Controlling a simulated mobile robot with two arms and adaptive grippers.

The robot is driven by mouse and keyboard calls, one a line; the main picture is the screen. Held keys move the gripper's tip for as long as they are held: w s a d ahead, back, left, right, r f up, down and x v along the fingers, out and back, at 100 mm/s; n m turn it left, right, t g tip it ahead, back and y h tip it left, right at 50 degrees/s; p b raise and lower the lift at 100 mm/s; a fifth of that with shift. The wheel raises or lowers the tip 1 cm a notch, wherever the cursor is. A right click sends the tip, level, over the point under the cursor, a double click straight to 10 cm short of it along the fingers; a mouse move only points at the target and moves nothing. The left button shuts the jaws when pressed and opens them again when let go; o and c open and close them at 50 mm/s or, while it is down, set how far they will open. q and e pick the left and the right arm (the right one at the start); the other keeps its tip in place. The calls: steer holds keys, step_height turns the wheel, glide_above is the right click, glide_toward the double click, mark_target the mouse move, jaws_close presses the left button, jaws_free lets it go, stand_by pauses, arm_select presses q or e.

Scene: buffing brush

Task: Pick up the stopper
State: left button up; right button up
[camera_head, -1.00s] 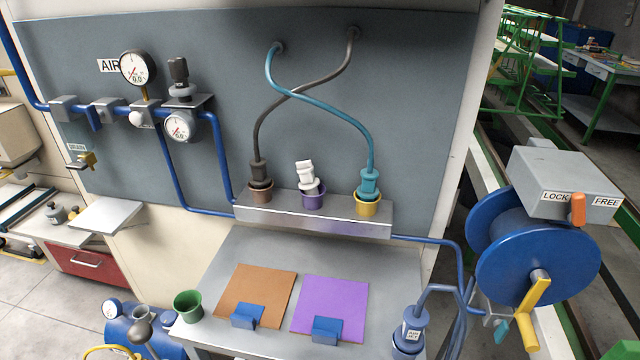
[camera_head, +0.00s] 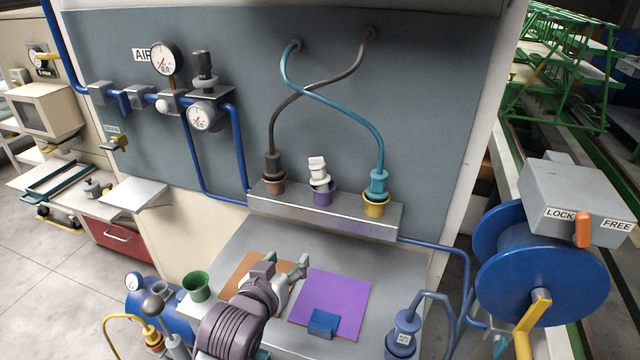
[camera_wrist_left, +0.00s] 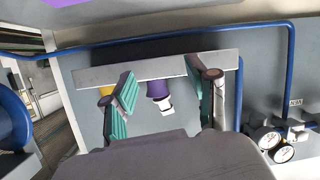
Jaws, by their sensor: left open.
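The stopper (camera_head: 318,172) is a white stepped piece standing a little tilted in the purple cup (camera_head: 322,196), the middle one on the grey shelf (camera_head: 330,219). In the left wrist view, which is upside down, the stopper (camera_wrist_left: 165,104) and purple cup (camera_wrist_left: 158,88) show between my open fingers. My left gripper (camera_head: 284,266) is open and empty, in front of and below the shelf, over the orange pad as seen from the head. It is apart from the stopper. My right gripper is not in view.
A brown cup (camera_head: 268,189) with a dark plug and a yellow cup (camera_head: 376,209) with a teal plug flank the stopper, their cables crossing above. A purple pad (camera_head: 345,287), green cup (camera_head: 196,286) and blue reel (camera_head: 545,265) are nearby.

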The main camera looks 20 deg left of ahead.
mark_target(317, 174)
arm_select(q)
steer(key=w+r+n+t, duration=0.1)
steer(key=w+r+t, duration=0.4)
steer(key=r, duration=0.5)
steer(key=shift+g, duration=0.5)
steer(key=w, duration=0.2)
steer(key=w+p, duration=0.1)
steer(key=w, duration=0.5)
steer(key=shift+d+p, duration=0.3)
steer(key=shift+w+p, duration=0.35)
steer(key=shift+w, duration=0.5)
steer(key=w, duration=0.1)
steer(key=w+p, duration=0.1)
steer(key=w, duration=0.1)
steer(key=shift+w+d+f, duration=0.2)
steer(key=shift+w+f, duration=0.15)
steer(key=shift+w, duration=0.25)
jaws_close()
